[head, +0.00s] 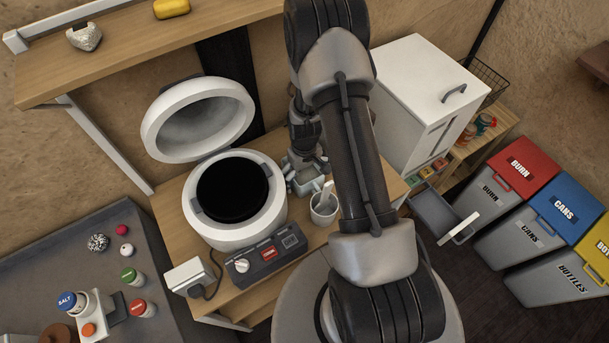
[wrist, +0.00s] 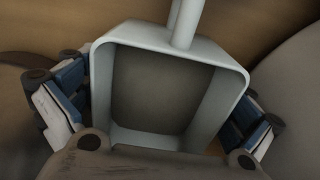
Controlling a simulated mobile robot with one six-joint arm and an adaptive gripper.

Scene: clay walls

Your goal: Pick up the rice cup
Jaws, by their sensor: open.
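The rice cup is a pale grey, square-mouthed cup (wrist: 212,100) with a rod-like handle rising at the top of the wrist view. In the head view the cup (head: 306,184) is small and partly covered by my gripper, just right of the rice cooker. My gripper (wrist: 160,112) is open, with one blue-and-white finger pad on each side of the cup. I cannot tell whether the pads touch the cup walls. The inside of the cup looks dark grey-brown.
An open-lidded white rice cooker (head: 272,222) stands close on the left. A white holder (head: 323,212) with a utensil stands just in front. A white bin cabinet (head: 415,85) is at right. A shelf (head: 225,18) runs above.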

